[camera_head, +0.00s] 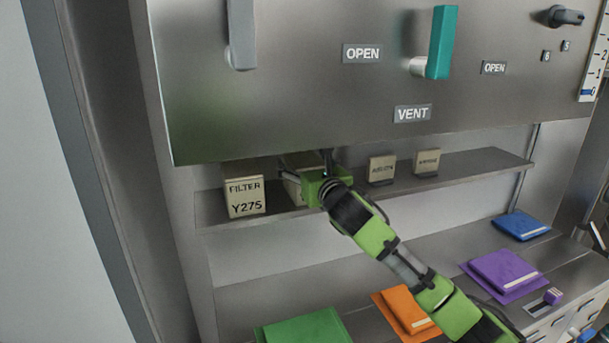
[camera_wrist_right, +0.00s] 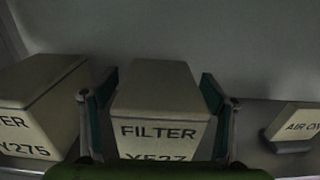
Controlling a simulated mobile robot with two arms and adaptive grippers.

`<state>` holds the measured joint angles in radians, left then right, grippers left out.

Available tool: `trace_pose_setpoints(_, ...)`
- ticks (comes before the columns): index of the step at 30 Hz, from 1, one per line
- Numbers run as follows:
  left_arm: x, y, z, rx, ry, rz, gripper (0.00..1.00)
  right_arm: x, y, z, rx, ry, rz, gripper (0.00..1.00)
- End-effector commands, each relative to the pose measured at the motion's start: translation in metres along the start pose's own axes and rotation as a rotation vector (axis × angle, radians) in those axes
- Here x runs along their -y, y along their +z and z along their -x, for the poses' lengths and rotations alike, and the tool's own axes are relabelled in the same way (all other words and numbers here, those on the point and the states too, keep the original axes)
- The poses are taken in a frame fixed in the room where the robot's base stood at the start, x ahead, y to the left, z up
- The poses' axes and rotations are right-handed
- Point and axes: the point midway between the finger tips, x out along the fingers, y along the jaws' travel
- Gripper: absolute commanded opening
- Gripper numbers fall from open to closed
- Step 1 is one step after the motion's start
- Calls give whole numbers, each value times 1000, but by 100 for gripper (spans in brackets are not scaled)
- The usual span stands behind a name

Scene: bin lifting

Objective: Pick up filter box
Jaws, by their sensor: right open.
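A beige filter box (camera_wrist_right: 162,100) stands on the narrow shelf; its front reads FILTER above a code partly cut off by my gripper. In the head view this box (camera_head: 292,187) is mostly hidden behind my right gripper (camera_head: 306,170). In the wrist view the right gripper (camera_wrist_right: 159,82) is open, one finger at each side of the box; I cannot tell if they touch it. A second filter box (camera_head: 245,197), labelled Y275, stands to the left and also shows in the wrist view (camera_wrist_right: 40,105). My left gripper is not in view.
The shelf (camera_head: 470,168) also holds two small label blocks (camera_head: 382,168) (camera_head: 427,162) to the right. A metal panel (camera_head: 290,110) with a grey handle (camera_head: 241,35) and a teal handle (camera_head: 441,42) overhangs the shelf. Green, orange (camera_head: 405,312), purple (camera_head: 503,273) and blue flat items lie below.

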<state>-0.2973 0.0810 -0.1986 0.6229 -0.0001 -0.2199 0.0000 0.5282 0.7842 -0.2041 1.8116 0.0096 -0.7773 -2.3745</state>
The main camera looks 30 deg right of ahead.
Motion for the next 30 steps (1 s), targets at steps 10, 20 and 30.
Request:
trace_pose_setpoints(10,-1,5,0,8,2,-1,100,0,1,0,2,0,0,29)
trace_pose_setpoints(20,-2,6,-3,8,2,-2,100,0,6,0,4,-1,0,29)
trace_pose_setpoints(30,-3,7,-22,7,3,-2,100,0,13,35,4,0,6,29)
